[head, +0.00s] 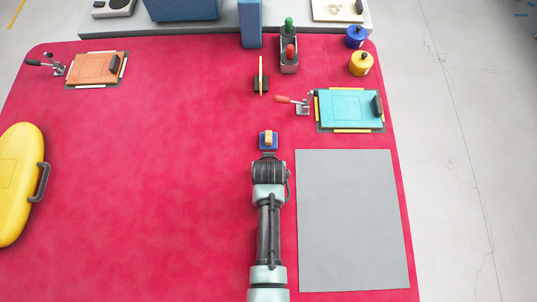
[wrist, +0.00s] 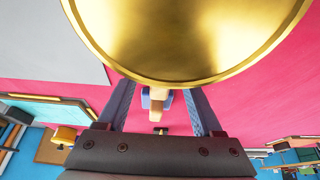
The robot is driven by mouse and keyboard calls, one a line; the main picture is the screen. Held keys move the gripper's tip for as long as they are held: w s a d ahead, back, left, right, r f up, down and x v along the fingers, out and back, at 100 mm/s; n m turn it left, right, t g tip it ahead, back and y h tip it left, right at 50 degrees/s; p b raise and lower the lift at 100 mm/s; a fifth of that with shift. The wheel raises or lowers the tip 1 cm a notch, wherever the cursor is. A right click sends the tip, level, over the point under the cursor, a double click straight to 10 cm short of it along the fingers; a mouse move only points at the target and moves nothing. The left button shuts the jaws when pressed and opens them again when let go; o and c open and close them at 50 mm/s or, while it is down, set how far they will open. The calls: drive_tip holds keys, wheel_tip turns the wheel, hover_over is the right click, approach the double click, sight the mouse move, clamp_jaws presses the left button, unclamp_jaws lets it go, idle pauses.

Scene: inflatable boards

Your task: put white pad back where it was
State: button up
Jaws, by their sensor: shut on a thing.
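My gripper (head: 268,152) points forward over the red board, near the top left corner of the grey mat. It is shut on a small blue block with a tan grip (head: 268,138). In the wrist view my gripper (wrist: 160,98) has this tan-and-blue piece (wrist: 156,112) between its fingers. I cannot make out a white face on it, so I cannot tell whether it is the white pad; its underside is hidden. No other plainly white pad shows. A large gold round surface (wrist: 185,35) fills the top of the wrist view; I cannot tell what it belongs to.
The red board (head: 170,180) is clear to the left. The grey mat (head: 350,220) lies right. A yellow float (head: 17,185) lies left.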

drive_tip(key=shift+f, duration=0.25)
drive_tip(key=shift+f, duration=0.15)
drive_tip(key=o, duration=1.2)
